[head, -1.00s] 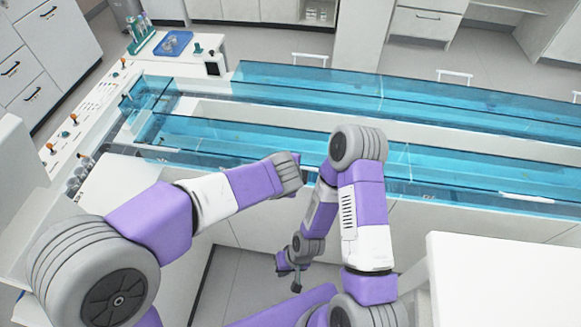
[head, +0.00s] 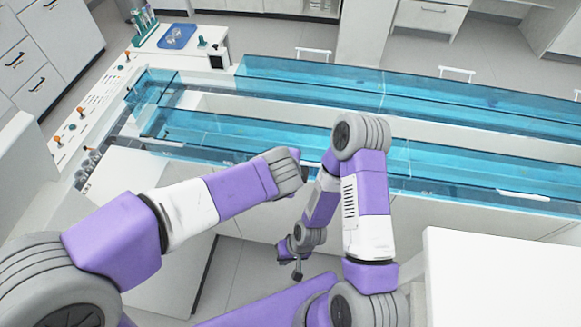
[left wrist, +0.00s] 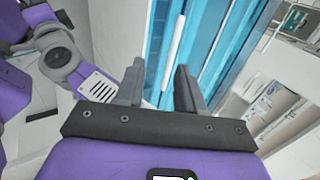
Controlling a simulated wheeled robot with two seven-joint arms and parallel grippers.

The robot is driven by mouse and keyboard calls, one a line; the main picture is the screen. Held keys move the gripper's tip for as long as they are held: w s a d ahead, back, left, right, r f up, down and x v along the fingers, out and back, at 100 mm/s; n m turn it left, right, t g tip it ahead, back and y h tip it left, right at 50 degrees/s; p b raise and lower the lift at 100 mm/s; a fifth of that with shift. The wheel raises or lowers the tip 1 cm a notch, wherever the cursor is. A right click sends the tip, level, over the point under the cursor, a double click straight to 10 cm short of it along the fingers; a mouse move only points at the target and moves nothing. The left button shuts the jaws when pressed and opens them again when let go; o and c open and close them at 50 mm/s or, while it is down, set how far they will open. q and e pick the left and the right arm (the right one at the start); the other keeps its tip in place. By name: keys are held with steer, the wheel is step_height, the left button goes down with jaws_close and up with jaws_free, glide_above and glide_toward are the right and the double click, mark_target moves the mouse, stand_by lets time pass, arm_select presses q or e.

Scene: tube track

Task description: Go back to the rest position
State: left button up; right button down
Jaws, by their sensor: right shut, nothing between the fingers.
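My left arm comes in from the left and reaches toward the middle, ending in front of the near edge of the blue track. Its gripper is mostly hidden behind the wrist in the head view. In the left wrist view my left gripper (left wrist: 158,88) has its two fingers apart with nothing between them. My right arm is folded in the centre of the head view. My right gripper (head: 297,272) hangs low in front of the cabinets, small, shut and empty. The blue transparent tube track (head: 430,97) runs across behind both arms and also shows in the left wrist view (left wrist: 218,40).
A tube rack (head: 145,24) and a blue tray (head: 177,37) stand at the track's far left end. A control panel with orange knobs (head: 58,140) lies at the left. A white surface (head: 490,270) stands at the lower right. Grey floor (head: 245,275) shows below the arms.

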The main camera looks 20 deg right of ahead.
stand_by(0.5)
arm_select(q)
steer(key=a+f+n+g+p, duration=0.1)
steer(key=a+f+n+g, duration=0.1)
steer(key=a+f+n, duration=0.5)
steer(key=a+f+n+g+p, duration=0.1)
steer(key=a+f+n+g, duration=0.2)
steer(key=f, duration=0.8)
steer(key=s+a+f+n, duration=0.4)
steer(key=a+f+n, duration=0.3)
steer(key=n, duration=0.1)
steer(key=s+a+f+n+p, duration=0.1)
steer(key=s+a+f+n, duration=0.4)
steer(key=a+f+n, duration=0.2)
steer(key=shift+a+f+n, duration=0.25)
steer(key=shift+a+n, duration=0.15)
steer(key=shift+n, duration=0.7)
steer(key=shift+r+p, duration=0.1)
steer(key=shift+p, duration=0.2)
